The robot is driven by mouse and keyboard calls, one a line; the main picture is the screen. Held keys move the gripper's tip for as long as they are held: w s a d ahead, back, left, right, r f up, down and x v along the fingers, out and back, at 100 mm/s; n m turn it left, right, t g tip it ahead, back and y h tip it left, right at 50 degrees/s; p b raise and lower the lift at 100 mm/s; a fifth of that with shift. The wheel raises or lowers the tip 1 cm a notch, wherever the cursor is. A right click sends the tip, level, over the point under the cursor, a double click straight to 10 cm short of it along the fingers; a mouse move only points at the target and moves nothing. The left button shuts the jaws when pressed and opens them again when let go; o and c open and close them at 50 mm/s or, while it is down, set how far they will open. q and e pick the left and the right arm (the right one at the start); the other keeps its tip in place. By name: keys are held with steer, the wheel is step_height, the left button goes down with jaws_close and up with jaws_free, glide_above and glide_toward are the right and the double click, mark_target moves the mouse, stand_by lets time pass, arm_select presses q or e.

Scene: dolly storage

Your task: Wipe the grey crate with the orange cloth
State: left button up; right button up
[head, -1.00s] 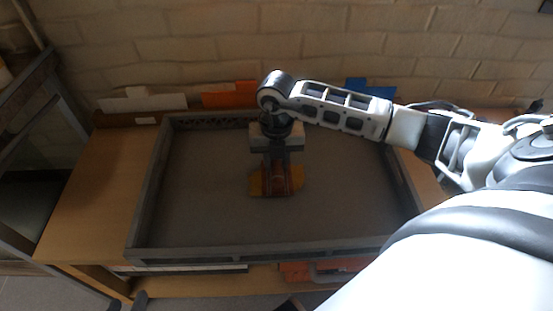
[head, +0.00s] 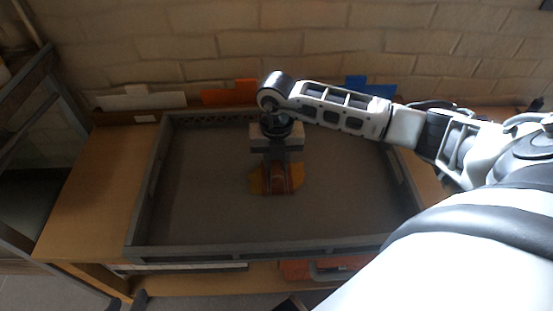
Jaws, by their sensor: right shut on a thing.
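The grey crate (head: 145,195) is a wide, shallow open tray lying on a wooden table. Its floor looks bare apart from the cloth. My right gripper (head: 277,180) reaches down into the crate, near the middle, from the arm on the right. It is shut on the orange cloth (head: 257,182), which shows on both sides of the fingers and appears to lie at the crate floor. Contact under the gripper is hidden. My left gripper (head: 127,300) shows only as two dark fingertips, apart, at the bottom left edge, outside the crate and with nothing visible between them.
The wooden table (head: 95,190) has free room left of the crate. Behind the crate stand a white item (head: 140,100), an orange item (head: 230,93) and a blue item (head: 357,88) before a brick wall. Orange items (head: 297,270) lie below the front rim. A dark frame stands at left.

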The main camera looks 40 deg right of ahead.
stand_by(0.5)
steer(key=shift+w+a, duration=0.4)
steer(key=shift+a, duration=0.25)
steer(key=shift+w+a, duration=0.35)
steer(key=shift+a, duration=0.3)
steer(key=shift+w+a, duration=0.4)
steer(key=shift+a, duration=0.25)
steer(key=shift+s+d+p, duration=0.25)
steer(key=shift+s+d, duration=0.25)
steer(key=shift+d, duration=0.35)
steer(key=shift+s+d+p, duration=0.2)
steer(key=shift+s+d, duration=0.3)
steer(key=shift+d, duration=0.3)
steer(key=shift+s+d, duration=0.2)
steer(key=shift+d, duration=0.1)
steer(key=shift+d, duration=0.1)
